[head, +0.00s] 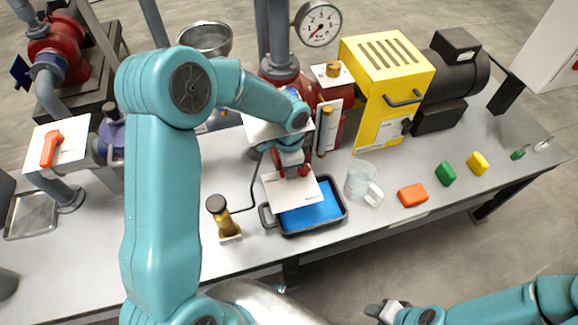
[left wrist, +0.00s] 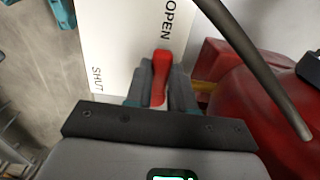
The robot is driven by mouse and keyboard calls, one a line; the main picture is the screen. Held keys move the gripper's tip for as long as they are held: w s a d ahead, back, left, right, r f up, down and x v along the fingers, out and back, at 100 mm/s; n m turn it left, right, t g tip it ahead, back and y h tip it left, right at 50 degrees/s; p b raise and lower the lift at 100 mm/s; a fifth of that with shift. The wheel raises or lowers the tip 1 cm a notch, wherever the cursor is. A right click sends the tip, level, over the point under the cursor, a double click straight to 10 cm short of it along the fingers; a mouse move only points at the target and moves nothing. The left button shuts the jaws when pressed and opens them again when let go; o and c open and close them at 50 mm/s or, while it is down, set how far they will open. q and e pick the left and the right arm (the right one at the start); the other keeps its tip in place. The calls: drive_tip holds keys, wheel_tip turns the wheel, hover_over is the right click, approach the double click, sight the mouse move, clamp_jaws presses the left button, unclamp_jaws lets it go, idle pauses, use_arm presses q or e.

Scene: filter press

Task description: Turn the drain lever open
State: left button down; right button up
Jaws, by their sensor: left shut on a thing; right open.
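The red drain lever (left wrist: 160,75) shows in the left wrist view between the fingers of my left gripper (left wrist: 160,92), which is shut on it. Behind it is a white plate (left wrist: 120,45) marked OPEN at the upper right and SHUT at the left. The lever's visible end lies just below the word OPEN. In the head view my left gripper (head: 291,168) is at the upper edge of the white plate (head: 285,193), above a tray; the lever is mostly hidden there. My right gripper (head: 386,310) is open and empty at the bottom, off the bench.
A dark tray with a blue bottom (head: 312,215) lies under the plate. An orange block (head: 412,195) and green block (head: 446,174) lie further right. A red pump body (left wrist: 270,110) is close beside my left gripper.

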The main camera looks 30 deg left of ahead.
use_arm(q)
drive_tip(key=shift+w+r, duration=0.1)
drive_tip(key=c, duration=1)
unclamp_jaws()
drive_tip(key=shift+o, duration=0.2)
